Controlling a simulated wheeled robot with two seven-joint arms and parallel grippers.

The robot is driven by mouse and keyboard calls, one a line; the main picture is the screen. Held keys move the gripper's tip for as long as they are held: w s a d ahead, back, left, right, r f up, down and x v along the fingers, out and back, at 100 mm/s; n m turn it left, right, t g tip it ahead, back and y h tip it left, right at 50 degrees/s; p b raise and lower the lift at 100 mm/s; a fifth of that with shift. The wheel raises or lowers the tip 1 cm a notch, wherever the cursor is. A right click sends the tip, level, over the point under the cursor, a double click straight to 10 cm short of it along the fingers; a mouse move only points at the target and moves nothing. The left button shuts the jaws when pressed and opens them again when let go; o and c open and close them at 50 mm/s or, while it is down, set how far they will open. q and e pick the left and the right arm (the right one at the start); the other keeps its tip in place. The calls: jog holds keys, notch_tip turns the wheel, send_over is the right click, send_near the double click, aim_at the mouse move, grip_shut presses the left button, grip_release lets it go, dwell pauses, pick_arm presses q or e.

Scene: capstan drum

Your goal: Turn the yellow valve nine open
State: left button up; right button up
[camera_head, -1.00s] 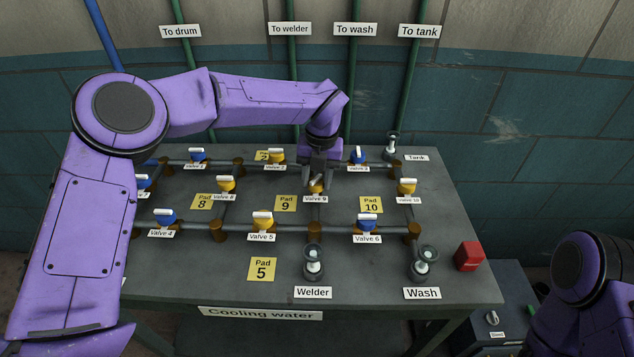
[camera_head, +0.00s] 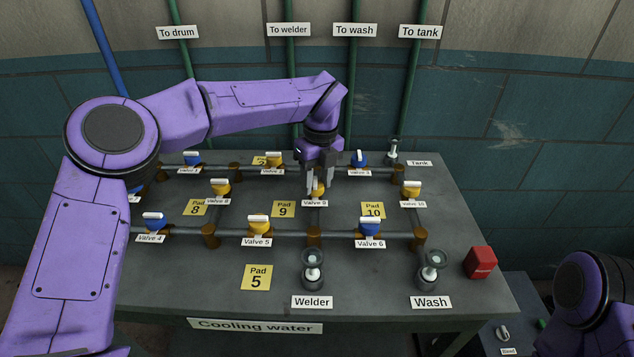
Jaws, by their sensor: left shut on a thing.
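Valve nine (camera_head: 319,191) is a small yellow valve on the pipe between the back and front pipe rows, with its label (camera_head: 316,203) just in front. My left gripper (camera_head: 320,183) points down at it from behind, its grey fingers shut on the valve's pale handle. The fingers hide most of the handle, so I cannot tell its exact angle. My right gripper is not in view; only part of my right arm shows at the lower right.
Yellow valve 8 (camera_head: 220,188), yellow valve 10 (camera_head: 411,188) and blue valve 3 (camera_head: 359,158) stand around the gripper. Yellow valve 5 (camera_head: 259,225) and blue valve 6 (camera_head: 369,227) are in front. A red box (camera_head: 481,263) sits at the table's right edge.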

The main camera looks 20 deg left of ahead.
aim_at(319, 183)
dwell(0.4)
pick_arm(q)
jog(key=o, duration=1.1)
jog(key=shift+c, duration=0.2)
notch_tip(319, 183, up, 10)
jog(key=shift+w+d+r, duration=0.2)
jog(key=shift+w, duration=0.15)
